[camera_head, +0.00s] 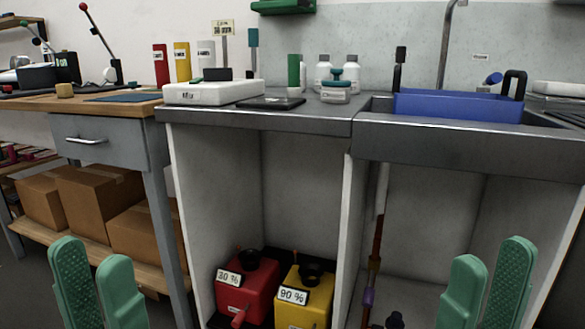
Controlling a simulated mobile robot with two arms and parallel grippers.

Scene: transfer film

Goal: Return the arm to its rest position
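My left gripper (97,285) shows at the lower left as two green fingers, spread apart with nothing between them. My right gripper (489,283) shows at the lower right, also with its two green fingers apart and empty. Both point upward in the picture, in front of the workbench and the cabinet. Neither seems to touch anything. The arms behind the fingers are out of view.
A grey counter (300,119) runs across, with a blue bin (457,106) in its sink at right. A red container (247,288) and a yellow container (303,297) stand in the open cabinet below. A wooden workbench (70,104) with cardboard boxes (100,202) beneath is at left.

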